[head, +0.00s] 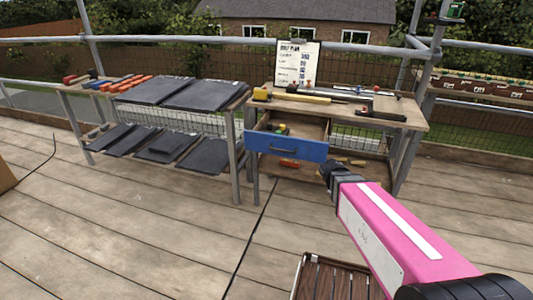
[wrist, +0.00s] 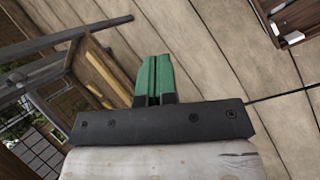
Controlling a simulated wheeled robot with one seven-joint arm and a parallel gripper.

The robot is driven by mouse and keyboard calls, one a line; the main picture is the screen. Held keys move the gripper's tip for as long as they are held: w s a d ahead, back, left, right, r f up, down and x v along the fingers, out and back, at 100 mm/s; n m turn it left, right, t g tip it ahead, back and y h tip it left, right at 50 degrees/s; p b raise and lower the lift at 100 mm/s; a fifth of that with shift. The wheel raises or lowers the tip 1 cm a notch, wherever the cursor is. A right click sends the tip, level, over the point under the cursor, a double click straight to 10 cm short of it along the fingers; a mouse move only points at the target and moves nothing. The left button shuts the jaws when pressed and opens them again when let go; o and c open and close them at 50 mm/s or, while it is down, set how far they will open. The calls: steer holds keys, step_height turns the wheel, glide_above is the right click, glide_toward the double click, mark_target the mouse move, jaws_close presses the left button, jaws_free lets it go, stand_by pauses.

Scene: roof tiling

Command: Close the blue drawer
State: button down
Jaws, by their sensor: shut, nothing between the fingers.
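The blue drawer (head: 285,147) is in the workbench in the head view. It is pulled out, with its blue front and dark handle facing me and small coloured items inside. My gripper (head: 327,168) is at the end of my pink arm, just right of and below the drawer front in the picture, apart from its handle. Its fingertips are hard to make out there. In the wrist view the green fingers of my gripper (wrist: 154,78) are shut together and empty. I cannot make out the blue drawer front in the wrist view.
The workbench (head: 415,121) has tools on top and on its lower shelf. A rack of dark slates (head: 205,95) stands left of it. A slatted brown crate (head: 325,280) is on the deck in front of me. The plank deck (head: 130,215) is mostly clear.

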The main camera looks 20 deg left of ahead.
mark_target(266, 152)
steer(key=s+a+r+n+t+h, duration=0.1)
steer(key=s+a+r+n+t, duration=0.45)
steer(key=a, duration=0.85)
steer(key=a+r+n+t+h, duration=0.15)
steer(key=a+n+t, duration=0.5)
steer(key=a, duration=0.75)
steer(key=s+a+r+n+t, duration=0.25)
steer(key=a+r+n, duration=0.4)
steer(key=a, duration=0.75)
steer(key=shift+n+t, duration=0.35)
steer(key=shift+n, duration=0.4)
steer(key=x, duration=0.4)
steer(key=f+x, duration=0.1)
steer(key=x, duration=0.9)
steer(key=shift+d+f, duration=0.1)
steer(key=shift+f, duration=0.25)
steer(key=shift+w, duration=0.15)
steer(key=w, duration=2.4)
steer(key=shift+w, duration=0.45)
